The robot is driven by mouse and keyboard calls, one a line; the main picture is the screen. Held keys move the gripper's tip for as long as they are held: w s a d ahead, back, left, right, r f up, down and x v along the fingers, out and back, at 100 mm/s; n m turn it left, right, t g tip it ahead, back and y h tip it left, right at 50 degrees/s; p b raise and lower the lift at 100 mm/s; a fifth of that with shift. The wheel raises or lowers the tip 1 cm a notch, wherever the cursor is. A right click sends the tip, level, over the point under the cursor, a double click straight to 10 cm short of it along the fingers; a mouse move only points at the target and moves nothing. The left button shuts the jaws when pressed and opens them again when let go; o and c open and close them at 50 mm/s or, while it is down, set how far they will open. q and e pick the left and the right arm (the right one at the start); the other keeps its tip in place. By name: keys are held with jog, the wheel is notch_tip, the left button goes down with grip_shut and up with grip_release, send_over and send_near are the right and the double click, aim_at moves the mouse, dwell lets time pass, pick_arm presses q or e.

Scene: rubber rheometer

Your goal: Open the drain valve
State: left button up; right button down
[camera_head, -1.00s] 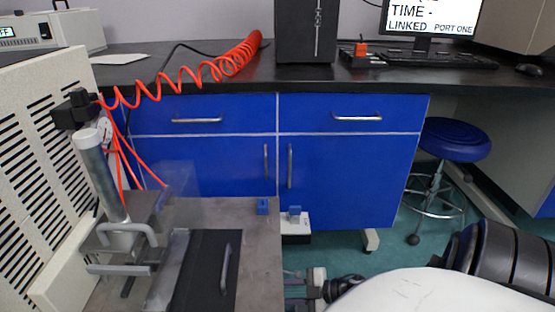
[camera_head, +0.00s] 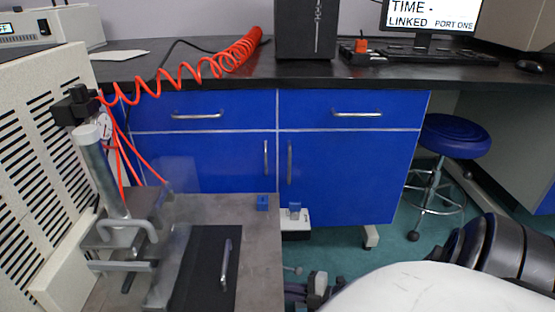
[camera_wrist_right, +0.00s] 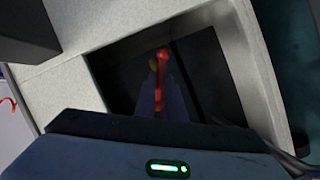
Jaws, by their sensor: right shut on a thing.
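In the right wrist view, a red valve lever (camera_wrist_right: 162,65) stands in a dark recess of a pale grey housing, with a small yellow part (camera_wrist_right: 153,64) beside its top. My right gripper (camera_wrist_right: 160,102) reaches into this recess and is shut on the lever's lower part. The fingers are dark and the exact contact is hard to see. The valve body is hidden. My left gripper is not in view.
The recess walls (camera_wrist_right: 110,42) close in around my right gripper. A slatted machine panel (camera_head: 45,150), a cylinder (camera_head: 102,175) and a coiled red hose (camera_head: 190,75) are at left. Blue cabinets (camera_head: 345,175) stand behind, with a blue stool (camera_head: 455,137) at right. Teal floor is open between.

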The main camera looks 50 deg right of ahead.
jog(key=shift+a+n, duration=0.1)
jog(key=shift+n, duration=0.3)
jog(key=c, duration=1.8)
grip_release()
jog(key=shift+c, duration=0.2)
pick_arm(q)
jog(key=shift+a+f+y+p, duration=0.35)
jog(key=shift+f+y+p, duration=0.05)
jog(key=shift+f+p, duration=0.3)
pick_arm(e)
jog(key=v, duration=1)
jog(key=shift+s, duration=0.2)
